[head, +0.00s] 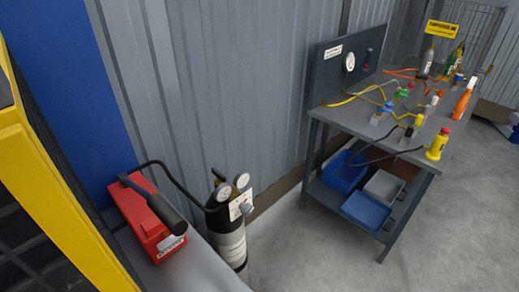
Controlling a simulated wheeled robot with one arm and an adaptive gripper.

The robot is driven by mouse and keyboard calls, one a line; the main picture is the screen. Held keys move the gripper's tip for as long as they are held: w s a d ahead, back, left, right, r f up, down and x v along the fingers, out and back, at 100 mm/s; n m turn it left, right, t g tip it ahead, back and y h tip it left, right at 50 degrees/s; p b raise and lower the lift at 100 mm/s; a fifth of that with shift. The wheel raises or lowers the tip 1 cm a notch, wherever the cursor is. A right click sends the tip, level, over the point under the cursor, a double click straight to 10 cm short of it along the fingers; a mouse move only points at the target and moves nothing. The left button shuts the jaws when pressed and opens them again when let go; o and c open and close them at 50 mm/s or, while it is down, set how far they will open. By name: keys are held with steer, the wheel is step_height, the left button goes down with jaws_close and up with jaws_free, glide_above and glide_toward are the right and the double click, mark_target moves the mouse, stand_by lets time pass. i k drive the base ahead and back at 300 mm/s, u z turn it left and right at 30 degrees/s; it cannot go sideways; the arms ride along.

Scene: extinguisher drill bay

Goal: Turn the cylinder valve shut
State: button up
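A dark gas cylinder (233,250) stands upright at the lower middle of the head view, beside a grey bench. Its top carries two round white gauges (223,192) and a light label. A small grey round part (246,208) sits at the right of the gauges, and a short dark part (218,174) sticks up behind them. I cannot tell which of these is the valve handle, or how far it is turned. A black hose (178,182) runs from the cylinder top to the left. My gripper is not in view.
A red box-shaped unit (143,216) with a black handle lies on the grey bench (200,268) left of the cylinder. A yellow-framed structure (50,185) fills the left edge. A workbench (365,117) with bottles, hoses and blue bins stands right. Floor between (310,245) is clear.

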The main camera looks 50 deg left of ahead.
mark_target(221, 177)
steer(key=i, duration=1.4)
steer(key=u, duration=4.1)
steer(key=i, duration=0.5)
steer(key=z, duration=0.05)
